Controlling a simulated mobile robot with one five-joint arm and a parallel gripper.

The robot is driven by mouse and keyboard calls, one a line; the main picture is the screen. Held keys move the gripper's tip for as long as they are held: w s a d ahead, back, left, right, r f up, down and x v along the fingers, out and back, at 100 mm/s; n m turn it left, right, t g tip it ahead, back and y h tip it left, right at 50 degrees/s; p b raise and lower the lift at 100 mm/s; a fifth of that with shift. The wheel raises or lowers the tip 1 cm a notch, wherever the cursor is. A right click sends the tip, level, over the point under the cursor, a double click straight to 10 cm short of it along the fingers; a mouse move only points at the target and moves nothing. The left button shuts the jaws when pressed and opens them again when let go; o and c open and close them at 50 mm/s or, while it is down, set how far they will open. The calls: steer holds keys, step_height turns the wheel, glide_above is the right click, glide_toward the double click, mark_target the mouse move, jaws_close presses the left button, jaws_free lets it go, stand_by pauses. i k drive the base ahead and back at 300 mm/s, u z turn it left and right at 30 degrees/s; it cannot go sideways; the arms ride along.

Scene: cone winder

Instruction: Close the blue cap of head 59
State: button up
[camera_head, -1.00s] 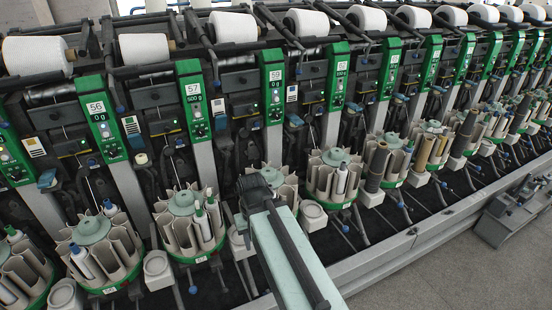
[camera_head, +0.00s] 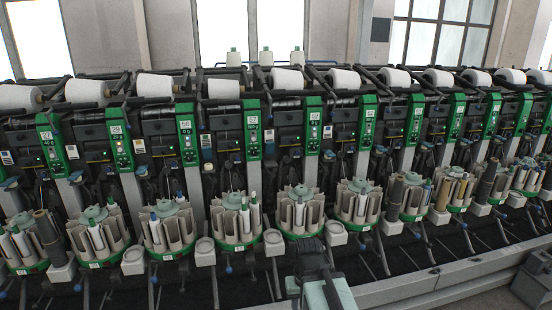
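The green panel marked 59 (camera_head: 313,125) is in the middle of the winder row, just right of the panel marked 57 (camera_head: 252,130). Small blue parts show beside the panels, one of them (camera_head: 330,154) low to the right of panel 59. They are too small to tell which is the cap of head 59, or whether it is open. My gripper (camera_head: 311,248) is at the bottom, right of centre, in front of and below panel 59. I see it from behind; its fingers are hidden.
Round bobbin magazines stand along the front, one (camera_head: 300,212) just behind my gripper. A pale cup (camera_head: 335,232) stands to its right. White yarn cones (camera_head: 287,79) line the top. A metal rail (camera_head: 400,291) runs at the lower right, with grey floor beyond.

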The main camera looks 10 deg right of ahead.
mark_target(270, 146)
steer(key=u, duration=0.6)
steer(key=i, duration=1.15)
steer(key=u, duration=0.35)
